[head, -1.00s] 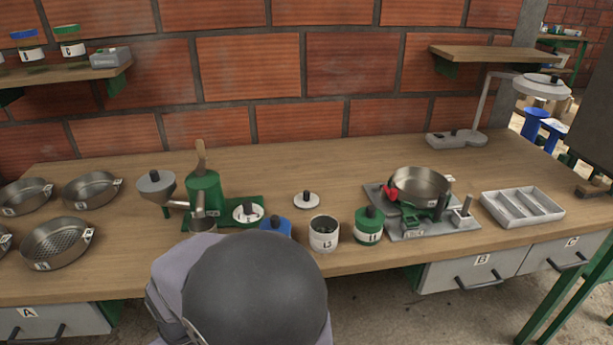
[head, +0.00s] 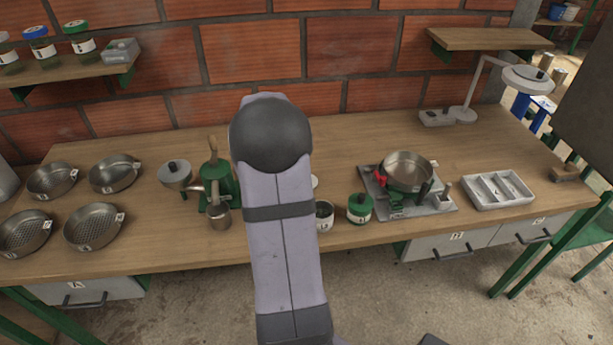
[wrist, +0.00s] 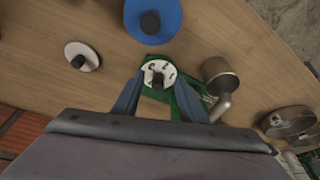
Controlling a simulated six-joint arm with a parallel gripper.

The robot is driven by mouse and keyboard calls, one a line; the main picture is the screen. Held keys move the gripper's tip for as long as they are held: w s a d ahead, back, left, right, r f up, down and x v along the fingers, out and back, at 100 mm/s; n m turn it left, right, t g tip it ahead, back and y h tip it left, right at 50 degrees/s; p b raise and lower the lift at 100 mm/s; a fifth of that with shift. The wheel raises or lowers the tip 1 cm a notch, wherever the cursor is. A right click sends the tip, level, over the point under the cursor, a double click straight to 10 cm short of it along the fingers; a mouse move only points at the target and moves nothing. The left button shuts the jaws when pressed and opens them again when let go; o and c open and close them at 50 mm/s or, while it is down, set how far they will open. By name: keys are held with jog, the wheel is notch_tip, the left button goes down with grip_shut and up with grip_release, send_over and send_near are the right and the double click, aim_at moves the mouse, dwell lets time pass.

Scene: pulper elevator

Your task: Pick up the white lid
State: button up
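A round white lid with a black knob (wrist: 82,57) lies on the wooden table, left of my gripper in the wrist view. In the head view only a sliver of its edge (head: 315,182) shows beside my arm. My gripper (wrist: 158,82) is open, with one blue-grey finger on each side. My arm hides the gripper in the head view.
A blue round lid (wrist: 152,18) lies near my gripper. The green pulper (head: 218,185) with a metal cup (head: 219,216) stands left of my arm. A white jar (head: 324,214), a green-lidded jar (head: 360,208) and a pan on a scale-like stand (head: 408,172) are right.

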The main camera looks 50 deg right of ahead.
jog(key=s+d+r+m+h, duration=0.1)
jog(key=s+d, duration=0.2)
jog(key=d, duration=0.5)
jog(key=s+d+m, duration=0.1)
jog(key=s+d, duration=0.2)
jog(key=d, duration=0.4)
jog(key=shift+p+x, duration=1.9)
jog(key=shift+x, duration=1.75)
jog(key=shift+d, duration=0.1)
jog(key=shift+r, duration=0.1)
grip_shut()
